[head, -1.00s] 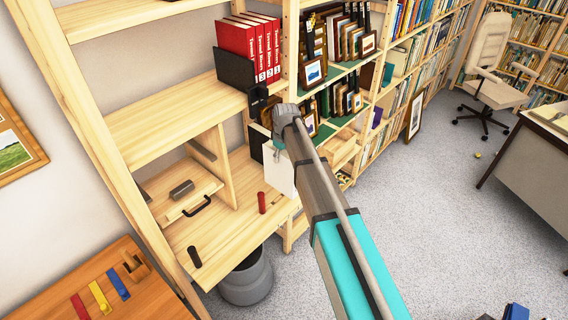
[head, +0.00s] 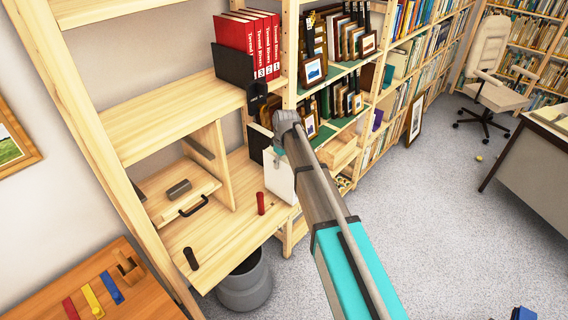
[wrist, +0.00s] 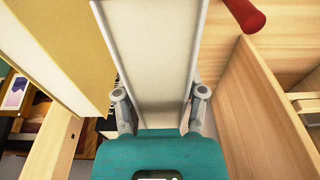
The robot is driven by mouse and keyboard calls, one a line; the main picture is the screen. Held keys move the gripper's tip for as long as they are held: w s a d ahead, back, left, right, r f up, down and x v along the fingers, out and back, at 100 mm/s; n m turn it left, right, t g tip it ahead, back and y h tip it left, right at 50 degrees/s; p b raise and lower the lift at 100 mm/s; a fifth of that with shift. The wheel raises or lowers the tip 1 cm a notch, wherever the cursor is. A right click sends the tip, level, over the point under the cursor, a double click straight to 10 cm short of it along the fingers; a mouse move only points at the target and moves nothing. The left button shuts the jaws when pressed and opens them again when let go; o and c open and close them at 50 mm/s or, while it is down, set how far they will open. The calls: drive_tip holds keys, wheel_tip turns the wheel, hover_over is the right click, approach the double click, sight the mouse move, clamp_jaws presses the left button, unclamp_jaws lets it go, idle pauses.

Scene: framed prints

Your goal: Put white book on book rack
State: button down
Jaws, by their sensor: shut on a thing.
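The white book (head: 281,178) hangs upright below the end of my arm in the head view, in front of the right side of the lower wooden shelf. In the wrist view its pale face (wrist: 150,60) fills the space between the two fingers. My gripper (wrist: 160,108) is shut on it. The arm partly covers the book in the head view. A black holder (head: 233,68) with several red numbered books (head: 250,38) stands on the shelf above. A dark upright piece (head: 256,146) shows just behind the white book. I cannot tell which one is the book rack.
A red cylinder (head: 260,203) and a black cylinder (head: 190,258) stand on the lower shelf, left of the book. A small board with a black handle (head: 194,206) lies further back. A grey bin (head: 246,283) stands below. The middle shelf (head: 165,112) has bare room left of the holder.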

drive_tip(key=shift+f+b, duration=0.6)
drive_tip(key=shift+b, duration=0.05)
drive_tip(key=shift+c, duration=0.8)
unclamp_jaws()
drive_tip(key=shift+r, duration=0.25)
drive_tip(key=r+p, duration=0.8)
drive_tip(key=s+d+r+p, duration=0.1)
drive_tip(key=r+p, duration=0.3)
drive_tip(key=p, duration=0.1)
drive_tip(key=shift+r, duration=0.35)
drive_tip(key=shift+d, duration=0.15)
idle(0.4)
drive_tip(key=s+d+m+h, duration=0.1)
drive_tip(key=s+d+m, duration=0.9)
drive_tip(key=s+d, duration=1.2)
drive_tip(key=s, duration=0.2)
drive_tip(key=shift+s+d+g, duration=0.4)
